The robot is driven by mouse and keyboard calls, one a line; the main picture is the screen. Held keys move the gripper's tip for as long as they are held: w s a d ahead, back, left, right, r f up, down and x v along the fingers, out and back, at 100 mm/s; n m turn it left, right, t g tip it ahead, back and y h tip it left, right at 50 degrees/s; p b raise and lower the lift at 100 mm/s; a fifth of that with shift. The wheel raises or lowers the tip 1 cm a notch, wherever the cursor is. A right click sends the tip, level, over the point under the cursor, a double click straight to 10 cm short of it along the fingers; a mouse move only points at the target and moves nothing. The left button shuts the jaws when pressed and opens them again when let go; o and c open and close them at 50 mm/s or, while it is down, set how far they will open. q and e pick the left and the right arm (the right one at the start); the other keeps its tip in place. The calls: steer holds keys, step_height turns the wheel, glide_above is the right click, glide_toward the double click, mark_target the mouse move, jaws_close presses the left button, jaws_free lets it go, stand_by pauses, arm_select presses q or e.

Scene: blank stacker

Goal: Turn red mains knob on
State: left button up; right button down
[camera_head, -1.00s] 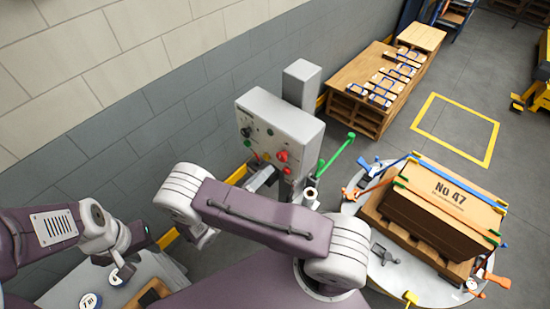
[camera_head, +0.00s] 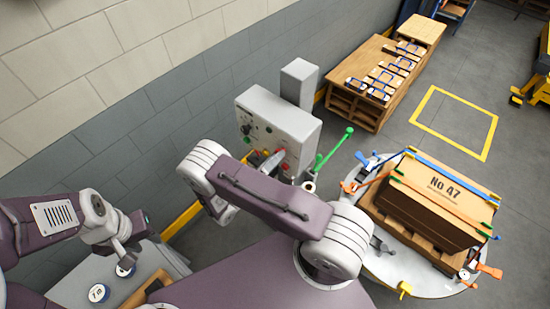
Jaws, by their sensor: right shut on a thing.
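The grey control panel (camera_head: 290,122) stands on a post by the wall, with a dark knob, green buttons and red controls on its face. The red mains knob (camera_head: 281,153) is low on the right part of that face, partly covered. My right gripper (camera_head: 270,162) reaches the panel from below and is shut on the red knob; my arm link hides much of it. The knob's exact angle is too small to read. My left gripper (camera_head: 124,256) hangs at the lower left, away from the panel, above a small round white-topped piece (camera_head: 125,270); its jaw opening is unclear.
A round turntable (camera_head: 385,267) with a strapped crate (camera_head: 440,200) marked No 47 stands at the right. A green lever (camera_head: 335,150) rises beside the panel. The yellow-marked floor square (camera_head: 435,134) is empty.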

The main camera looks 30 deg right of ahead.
steer(key=shift+f, duration=0.1)
steer(key=shift+f+m+b, duration=0.1)
steer(key=shift+m+b, duration=5.6)
steer(key=shift+m, duration=3.3)
steer(key=c, duration=0.9)
jaws_free()
steer(key=shift+c, duration=0.2)
